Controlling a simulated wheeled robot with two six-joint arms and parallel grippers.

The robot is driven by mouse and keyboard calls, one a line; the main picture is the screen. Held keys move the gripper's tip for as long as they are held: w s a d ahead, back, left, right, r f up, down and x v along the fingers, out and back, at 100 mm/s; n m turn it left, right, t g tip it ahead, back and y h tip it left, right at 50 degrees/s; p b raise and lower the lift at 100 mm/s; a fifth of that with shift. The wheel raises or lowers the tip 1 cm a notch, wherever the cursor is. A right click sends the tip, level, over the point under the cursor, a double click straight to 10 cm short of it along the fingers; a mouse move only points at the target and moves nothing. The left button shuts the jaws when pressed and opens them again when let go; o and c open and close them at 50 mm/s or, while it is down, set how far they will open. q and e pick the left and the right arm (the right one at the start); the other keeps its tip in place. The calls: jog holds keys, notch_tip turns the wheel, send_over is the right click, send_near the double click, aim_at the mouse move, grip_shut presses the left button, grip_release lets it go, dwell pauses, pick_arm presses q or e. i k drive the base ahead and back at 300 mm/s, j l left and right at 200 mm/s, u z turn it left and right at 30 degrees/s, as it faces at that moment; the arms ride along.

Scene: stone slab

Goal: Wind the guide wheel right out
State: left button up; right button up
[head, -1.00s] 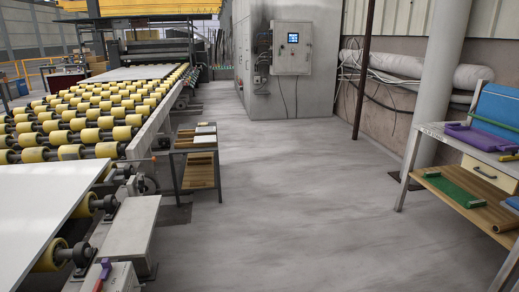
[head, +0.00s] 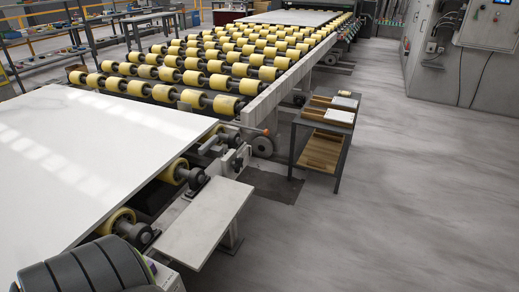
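I cannot tell for certain which part is the guide wheel. Two yellow wheels on dark hubs show along the right edge of the white slab, a nearer wheel (head: 118,219) and a farther wheel (head: 174,171). A metal bracket assembly (head: 236,160) stands at the slab's far right corner. A thin rod with an orange tip (head: 266,132) sticks out just beyond it. Neither of my grippers is in view.
The white slab (head: 90,150) fills the left. A pale flat ledge (head: 195,222) runs beside it. Yellow rollers (head: 225,82) stretch behind. A small dark-framed cart (head: 323,152) stands right of the line, with grey control cabinets (head: 433,50) behind. The floor at right is clear.

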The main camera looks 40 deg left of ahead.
aim_at(238, 164)
jog(key=i+j, duration=0.1)
jog(key=i, duration=1.65)
jog(key=i+u, duration=0.15)
jog(key=i, duration=0.35)
jog(key=i+l+u, duration=0.15)
jog(key=i, duration=0.35)
jog(key=i+l+u, duration=0.15)
jog(key=i, duration=0.35)
